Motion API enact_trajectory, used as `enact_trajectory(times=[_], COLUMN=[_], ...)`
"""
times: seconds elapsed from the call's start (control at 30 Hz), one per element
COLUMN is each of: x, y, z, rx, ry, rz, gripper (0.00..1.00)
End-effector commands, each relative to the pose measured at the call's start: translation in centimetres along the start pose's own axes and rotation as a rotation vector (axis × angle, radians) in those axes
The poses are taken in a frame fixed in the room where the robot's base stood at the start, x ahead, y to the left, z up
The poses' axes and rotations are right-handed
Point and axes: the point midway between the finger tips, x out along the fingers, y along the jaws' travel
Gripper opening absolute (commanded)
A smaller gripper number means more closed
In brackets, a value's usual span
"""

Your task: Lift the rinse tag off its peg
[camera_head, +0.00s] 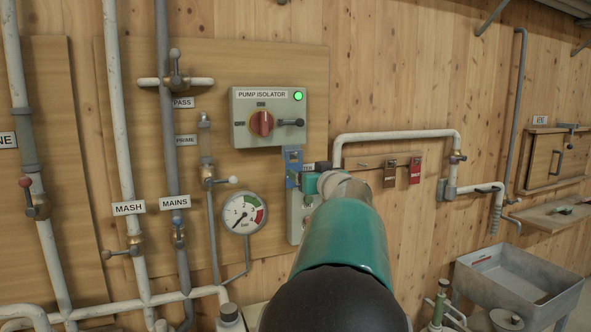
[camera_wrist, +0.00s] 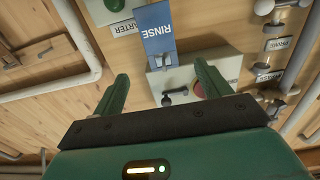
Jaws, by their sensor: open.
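The blue rinse tag (camera_head: 292,160) hangs just below the pump isolator box in the head view, partly covered by my arm. In the wrist view the blue tag (camera_wrist: 158,30) with its RINSE lettering is near the top middle. A pale grey slotted piece (camera_wrist: 161,60) adjoins its lower picture edge; I cannot make out the peg clearly. My gripper (camera_wrist: 163,77) is open and empty, its two green fingers apart. In the picture the tag lies beyond and between the fingertips, with no visible contact. In the head view my arm hides most of the gripper.
The pump isolator box (camera_head: 268,116) has a red knob and a lit green lamp. A box with a green button (camera_wrist: 114,4) is close to the tag. Red tag (camera_head: 415,171), brown tag (camera_head: 390,173), pressure gauge (camera_head: 244,213) and several pipes are around it.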

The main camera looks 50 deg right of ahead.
Motion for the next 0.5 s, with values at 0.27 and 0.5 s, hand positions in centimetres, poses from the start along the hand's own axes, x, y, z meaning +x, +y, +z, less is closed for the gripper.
enact_trajectory(times=[0.27,0.5], x=[5.0,9.2], y=[-0.1,-0.3], z=[0.3,0.2], rx=[-0.001,-0.002], ry=[-0.004,-0.003], rz=[0.001,0.000], gripper=[0.76,0.76])
